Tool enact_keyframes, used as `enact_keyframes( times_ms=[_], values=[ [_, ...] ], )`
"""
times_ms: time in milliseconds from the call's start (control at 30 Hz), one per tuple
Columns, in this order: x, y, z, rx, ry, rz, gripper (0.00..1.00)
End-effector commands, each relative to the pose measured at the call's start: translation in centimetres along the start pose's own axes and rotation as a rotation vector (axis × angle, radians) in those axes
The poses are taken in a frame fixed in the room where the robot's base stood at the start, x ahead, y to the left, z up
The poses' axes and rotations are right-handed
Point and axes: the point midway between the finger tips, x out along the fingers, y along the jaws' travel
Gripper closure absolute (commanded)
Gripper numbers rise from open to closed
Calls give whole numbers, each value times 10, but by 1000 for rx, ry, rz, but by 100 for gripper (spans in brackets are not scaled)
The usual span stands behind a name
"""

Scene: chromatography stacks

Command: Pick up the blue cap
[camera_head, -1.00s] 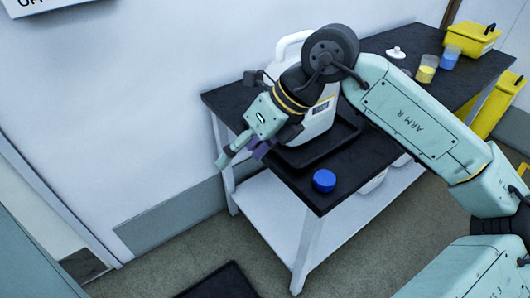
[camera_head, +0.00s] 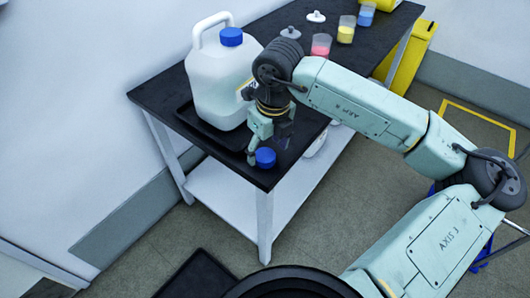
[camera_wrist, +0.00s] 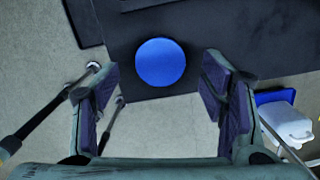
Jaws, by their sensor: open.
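The blue cap (camera_head: 265,157) lies on the black tabletop (camera_head: 265,180) near its front corner. In the wrist view the round blue cap (camera_wrist: 160,62) sits at upper middle, ahead of the gap between the fingers. My gripper (camera_head: 266,140) points down beside and just above the cap. In the wrist view my gripper (camera_wrist: 160,88) is open, with one purple-padded finger on each side and nothing between the pads. The cap appears clear of both fingers. The height between fingertips and cap is hard to tell.
A white jug (camera_head: 222,85) with its own blue lid (camera_head: 231,37) stands in a black tray (camera_head: 186,113) left of my gripper. Beakers with pink (camera_head: 321,45), yellow (camera_head: 346,30) and blue (camera_head: 366,14) contents stand farther back. The table edge is close to the cap.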

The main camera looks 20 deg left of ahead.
Motion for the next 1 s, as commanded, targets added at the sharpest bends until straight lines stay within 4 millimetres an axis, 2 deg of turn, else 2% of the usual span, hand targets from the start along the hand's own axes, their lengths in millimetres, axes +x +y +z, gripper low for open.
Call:
enact_keyframes(
  times_ms=[200, 467, 1000],
  values=[
    [24, 0, 1, -1, -1, 2, 34],
    [26, 0, 1, -1, -1, 0, 35],
    [26, 0, 1, -1, -1, 1, 71]
  ],
)
